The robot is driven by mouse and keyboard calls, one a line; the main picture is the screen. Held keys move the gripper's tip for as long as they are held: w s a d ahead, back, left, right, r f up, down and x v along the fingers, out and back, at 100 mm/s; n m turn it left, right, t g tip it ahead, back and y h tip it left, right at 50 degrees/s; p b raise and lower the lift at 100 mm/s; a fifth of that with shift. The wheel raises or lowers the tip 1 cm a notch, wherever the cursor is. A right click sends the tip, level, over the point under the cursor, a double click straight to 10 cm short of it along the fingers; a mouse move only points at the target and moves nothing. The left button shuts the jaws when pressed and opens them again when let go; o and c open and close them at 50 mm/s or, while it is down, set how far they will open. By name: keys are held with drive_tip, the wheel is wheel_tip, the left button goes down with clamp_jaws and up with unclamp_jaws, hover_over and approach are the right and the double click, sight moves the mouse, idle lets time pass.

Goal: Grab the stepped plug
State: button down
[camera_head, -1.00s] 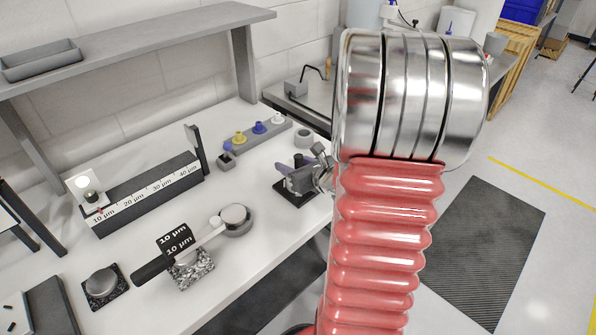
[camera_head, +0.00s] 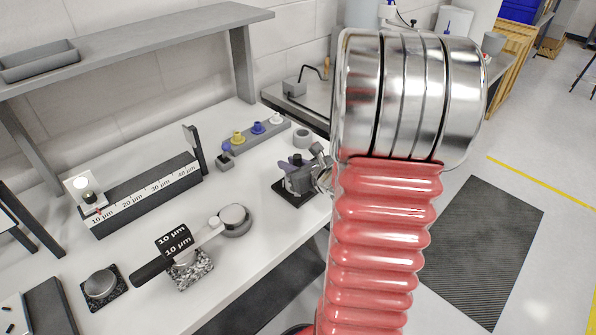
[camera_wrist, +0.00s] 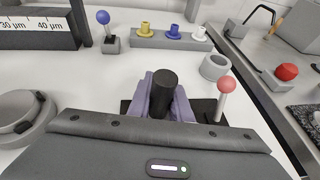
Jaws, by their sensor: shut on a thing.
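The stepped plug appears as a black cylinder (camera_wrist: 164,84) at the centre of the wrist view. Its dark top also shows in the head view (camera_head: 297,159). My gripper (camera_wrist: 163,101) is shut on it, with a purple finger on each side. The plug stands roughly upright over a black pad (camera_head: 284,191). Its lower part is hidden by the fingers and the gripper body, so I cannot tell whether it touches the pad.
A grey rack (camera_wrist: 160,41) with yellow, blue and white plugs stands behind. A grey ring (camera_wrist: 215,67) and a red-balled pin (camera_wrist: 227,86) are close on the right. A blue-balled pin (camera_wrist: 103,18) stands at back left.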

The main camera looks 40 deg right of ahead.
wheel_tip(320, 180, up, 10)
idle(0.8)
